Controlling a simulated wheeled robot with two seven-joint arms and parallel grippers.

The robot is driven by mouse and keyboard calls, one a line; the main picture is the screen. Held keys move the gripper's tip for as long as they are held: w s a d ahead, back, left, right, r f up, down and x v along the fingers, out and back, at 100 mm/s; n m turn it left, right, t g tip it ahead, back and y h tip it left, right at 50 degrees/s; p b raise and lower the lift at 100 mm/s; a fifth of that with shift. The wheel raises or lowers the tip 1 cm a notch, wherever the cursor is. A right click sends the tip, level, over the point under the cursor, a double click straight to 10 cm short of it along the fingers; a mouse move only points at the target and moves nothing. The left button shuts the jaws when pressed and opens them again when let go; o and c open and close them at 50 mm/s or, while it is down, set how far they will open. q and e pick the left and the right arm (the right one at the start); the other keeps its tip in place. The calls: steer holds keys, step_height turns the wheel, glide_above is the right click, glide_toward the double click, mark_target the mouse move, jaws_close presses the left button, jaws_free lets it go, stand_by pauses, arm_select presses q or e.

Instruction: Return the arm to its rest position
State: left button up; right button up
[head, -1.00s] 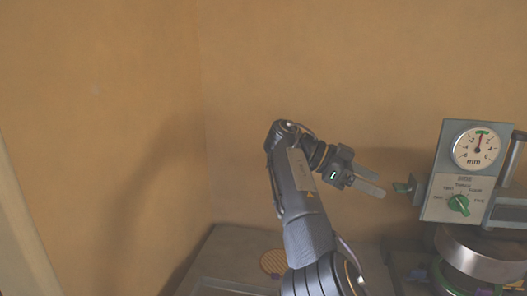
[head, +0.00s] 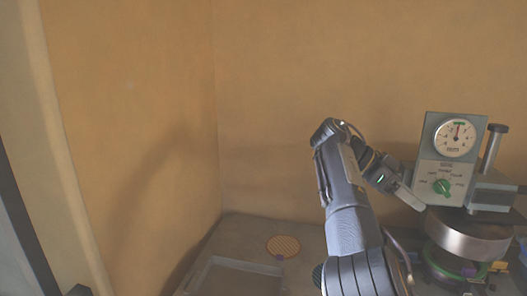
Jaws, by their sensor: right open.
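My right gripper (head: 411,198) is at the right of the head view, on the arm that rises from the bottom edge. It is open, with nothing seen between its fingers. The fingers point right and down, and in the picture they overlap the left edge of the press's grey panel (head: 445,165). Whether they touch it cannot be told. The panel carries a round white gauge (head: 455,137) and a green knob (head: 442,187). My left gripper is not in view.
A metal cylinder (head: 468,238) sits below the panel, with green and purple parts under it. An orange patterned disc (head: 283,246) lies on the grey worktop, beside a shallow tray (head: 208,272). Tan walls (head: 290,80) meet in a corner behind.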

steer(key=s+d+f+n+t+y, duration=0.2)
steer(key=s+d+f+n+y, duration=0.4)
steer(key=s+d+f+y, duration=0.55)
steer(key=s+a+f+n+t+y, duration=0.1)
steer(key=s+a+f+n+t, duration=0.2)
steer(key=s+a, duration=0.6)
steer(key=s+a+f+n+t+y, duration=0.2)
steer(key=s+a+f+n+t, duration=0.2)
steer(key=s+a+f+n, duration=0.3)
steer(key=s+a+n, duration=0.1)
steer(key=s+a, duration=0.1)
steer(key=a, duration=0.3)
steer(key=shift+a+n, duration=0.25)
steer(key=shift+n, duration=0.05)
steer(key=shift+s+f+y, duration=0.1)
steer(key=shift+y, duration=0.15)
